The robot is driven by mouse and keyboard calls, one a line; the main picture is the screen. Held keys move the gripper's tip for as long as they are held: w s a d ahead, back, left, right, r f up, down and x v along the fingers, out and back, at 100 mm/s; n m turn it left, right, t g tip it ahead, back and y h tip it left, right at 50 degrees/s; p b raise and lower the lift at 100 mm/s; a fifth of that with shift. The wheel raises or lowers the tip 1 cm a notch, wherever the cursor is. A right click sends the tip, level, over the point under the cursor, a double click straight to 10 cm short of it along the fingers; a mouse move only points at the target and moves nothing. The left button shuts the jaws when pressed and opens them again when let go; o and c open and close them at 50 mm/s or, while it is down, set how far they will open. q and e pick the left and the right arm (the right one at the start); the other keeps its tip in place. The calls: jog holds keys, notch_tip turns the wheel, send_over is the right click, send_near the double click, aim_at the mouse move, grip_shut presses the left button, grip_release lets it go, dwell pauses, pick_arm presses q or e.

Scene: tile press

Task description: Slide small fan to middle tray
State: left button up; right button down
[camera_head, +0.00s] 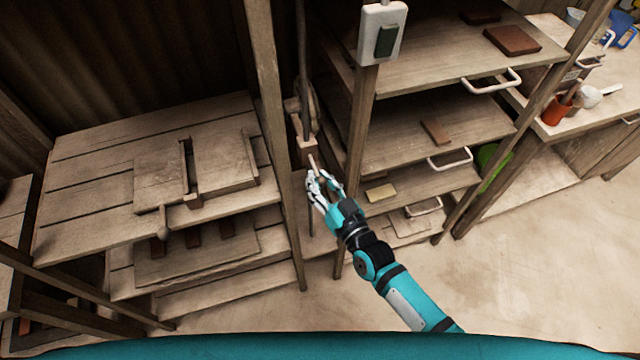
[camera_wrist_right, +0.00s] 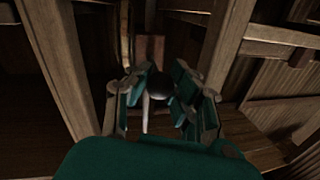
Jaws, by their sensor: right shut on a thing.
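My right gripper (camera_head: 324,187) reaches between two upright wooden posts and is closed around a dark rounded knob (camera_wrist_right: 160,85). A pale rod (camera_wrist_right: 146,113) shows by the knob in the right wrist view. I cannot pick out a small fan for certain. The rack at right has trays with white handles. The middle tray (camera_head: 470,118) carries a narrow brown block (camera_head: 435,132). The upper tray (camera_head: 430,70) holds a dark red-brown tile (camera_head: 512,40). A yellowish tile (camera_head: 382,192) lies on a lower level. My left gripper is out of view.
A wooden post (camera_head: 268,100) and the rack's post (camera_head: 360,125) flank my right gripper closely. A plank bench (camera_head: 85,190) with wooden blocks stands at left. A counter (camera_head: 575,75) with an orange cup (camera_head: 557,110) stands at right. The floor (camera_head: 520,270) at front right is clear.

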notch_tip(320, 180, up, 4)
jog(key=shift+r+p, duration=0.1)
jog(key=shift+p, duration=0.9)
jog(key=shift+r+p, duration=0.45)
jog(key=shift+r, duration=0.05)
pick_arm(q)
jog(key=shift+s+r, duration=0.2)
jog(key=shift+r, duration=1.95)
pick_arm(e)
jog(key=c, duration=1.1)
grip_release()
jog(key=shift+o, duration=0.2)
jog(key=shift+s+d, duration=0.1)
jog(key=shift+s, duration=0.05)
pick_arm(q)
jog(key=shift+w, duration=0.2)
pick_arm(e)
jog(key=v, duration=1.1)
jog(key=shift+s+d, duration=0.15)
jog(key=shift+s, duration=0.15)
